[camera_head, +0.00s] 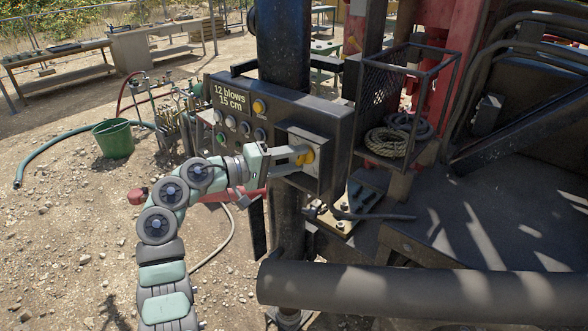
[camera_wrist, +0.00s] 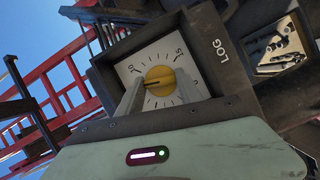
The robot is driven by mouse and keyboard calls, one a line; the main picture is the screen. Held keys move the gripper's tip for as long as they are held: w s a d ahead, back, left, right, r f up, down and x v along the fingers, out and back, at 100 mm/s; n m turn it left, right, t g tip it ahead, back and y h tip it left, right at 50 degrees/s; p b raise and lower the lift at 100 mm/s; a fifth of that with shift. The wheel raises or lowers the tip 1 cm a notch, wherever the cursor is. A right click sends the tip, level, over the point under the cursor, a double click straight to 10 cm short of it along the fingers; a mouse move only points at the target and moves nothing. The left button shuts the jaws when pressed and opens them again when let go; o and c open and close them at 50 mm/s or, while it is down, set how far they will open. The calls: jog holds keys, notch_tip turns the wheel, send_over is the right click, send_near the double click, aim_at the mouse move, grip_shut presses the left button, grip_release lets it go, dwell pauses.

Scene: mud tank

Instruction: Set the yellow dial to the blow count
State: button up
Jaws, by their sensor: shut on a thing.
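The yellow dial (camera_head: 309,156) sits on a pale plate on the side of a dark control box. In the wrist view the yellow dial (camera_wrist: 161,81) has a white scale (camera_wrist: 150,58) behind it, with 10 and 15 legible; the left finger may hide other figures. Its dark pointer line points left, a little below the 10. My gripper (camera_head: 298,158) is shut on the dial, with a finger on either side in the wrist view (camera_wrist: 160,90). A sign (camera_head: 232,98) on the box's front reads "12 blows 15 cm".
Several round buttons and gauges (camera_head: 231,121) are on the box front. A dark upright column (camera_head: 283,45) stands behind the box. A mesh basket with coiled rope (camera_head: 391,138) is at right. A thick horizontal pipe (camera_head: 400,290) crosses below. Open gravel lies at left, with a green bucket (camera_head: 113,139).

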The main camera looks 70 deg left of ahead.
jog(key=m+g+b, duration=0.1)
jog(key=m+b, duration=0.1)
jog(key=m, duration=0.1)
jog(key=shift+w+f+b, duration=0.1)
jog(key=shift+b, duration=0.3)
jog(key=m+g+y+b, duration=0.1)
jog(key=m+b, duration=0.1)
jog(key=shift+d+m+g+b, duration=0.1)
jog(key=shift+m+g+b, duration=0.2)
jog(key=shift+b, duration=0.05)
jog(key=m+g+y+b, duration=0.1)
jog(key=m+y+b, duration=0.1)
jog(key=m, duration=0.1)
jog(key=shift+w+d+b, duration=0.1)
jog(key=shift+b, duration=0.3)
jog(key=shift+m+g+y+b, duration=0.4)
jog(key=shift+m+g+b, duration=0.25)
jog(key=shift+m, duration=0.15)
jog(key=o, duration=1.4)
jog(key=shift+r, duration=0.2)
jog(key=shift+c, duration=0.2)
